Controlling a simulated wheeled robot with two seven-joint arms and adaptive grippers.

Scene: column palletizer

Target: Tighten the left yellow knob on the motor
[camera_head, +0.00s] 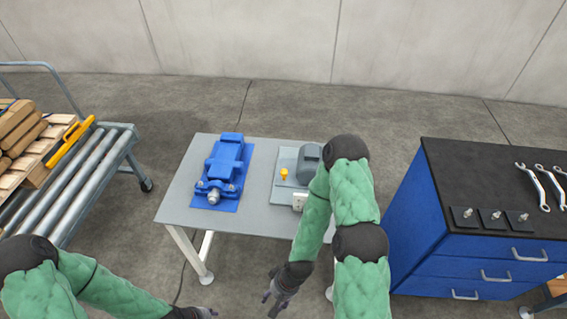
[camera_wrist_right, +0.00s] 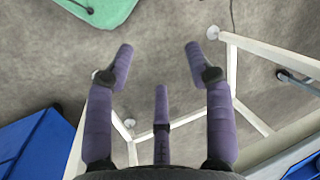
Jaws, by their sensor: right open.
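The grey motor (camera_head: 309,157) sits on a light plate on the right half of the table, partly hidden by my right arm. One yellow knob (camera_head: 284,174) shows upright at the plate's left side. Any other knob is hidden behind my arm. My right gripper (camera_head: 274,298) hangs in front of the table's front edge, well away from the knob. In the right wrist view its fingers (camera_wrist_right: 158,72) are spread with nothing between them, over bare floor and white table legs. My left gripper (camera_head: 207,312) shows only slightly at the bottom edge, and its jaws cannot be made out.
A blue vise (camera_head: 224,165) stands on the left half of the grey table (camera_head: 256,198). A blue drawer cabinet (camera_head: 405,225) with wrenches (camera_head: 540,184) on its black top stands at right. A roller conveyor (camera_head: 88,180) with a loaded pallet is at left.

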